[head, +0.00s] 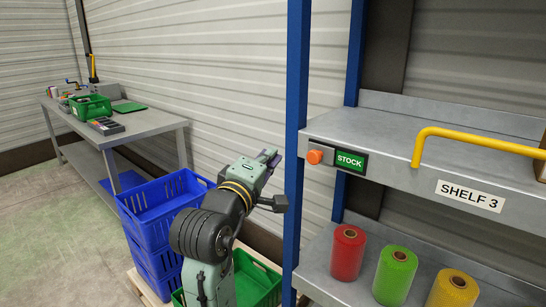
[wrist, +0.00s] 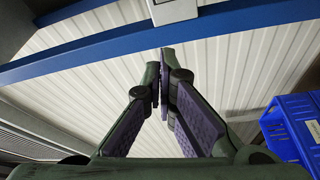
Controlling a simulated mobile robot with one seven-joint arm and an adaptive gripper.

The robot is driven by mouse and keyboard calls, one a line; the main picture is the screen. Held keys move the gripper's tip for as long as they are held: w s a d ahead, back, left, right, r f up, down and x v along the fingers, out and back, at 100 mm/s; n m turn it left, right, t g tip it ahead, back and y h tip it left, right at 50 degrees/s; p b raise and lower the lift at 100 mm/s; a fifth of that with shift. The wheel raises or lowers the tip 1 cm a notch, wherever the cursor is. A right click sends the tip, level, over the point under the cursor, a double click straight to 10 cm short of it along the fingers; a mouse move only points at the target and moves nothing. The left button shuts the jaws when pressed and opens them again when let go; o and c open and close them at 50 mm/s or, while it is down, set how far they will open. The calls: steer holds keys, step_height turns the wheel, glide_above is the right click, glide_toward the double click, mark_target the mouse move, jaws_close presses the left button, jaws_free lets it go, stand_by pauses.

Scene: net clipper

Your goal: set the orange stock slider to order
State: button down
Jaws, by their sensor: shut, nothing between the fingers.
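The orange stock slider (head: 314,157) is a knob on the front edge of the upper shelf, at its left end beside the blue post. A green sign (head: 349,161) right of it reads STOCK. My gripper (head: 269,155) is to the left of the slider and the post, apart from the knob in the picture. In the wrist view the fingertips (wrist: 164,58) meet, with nothing seen between them. The orange knob does not show in the wrist view.
A blue post (head: 296,120) stands between my gripper and the slider. A yellow handle (head: 470,137) sticks out farther right on the shelf front. Red, green and yellow rolls stand on the lower shelf (head: 325,283). Blue crates (head: 160,215) are stacked at left, before a workbench (head: 150,123).

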mark_target(317, 156)
steer(key=f+p+x, duration=0.1)
steer(key=p+x, duration=0.1)
steer(key=x, duration=0.5)
steer(key=shift+s+d+p, duration=0.15)
steer(key=shift+s+d, duration=0.35)
steer(key=shift+d, duration=0.3)
steer(key=shift+s+d+p, duration=0.15)
steer(key=shift+s+d, duration=0.4)
steer(key=shift+d, duration=0.25)
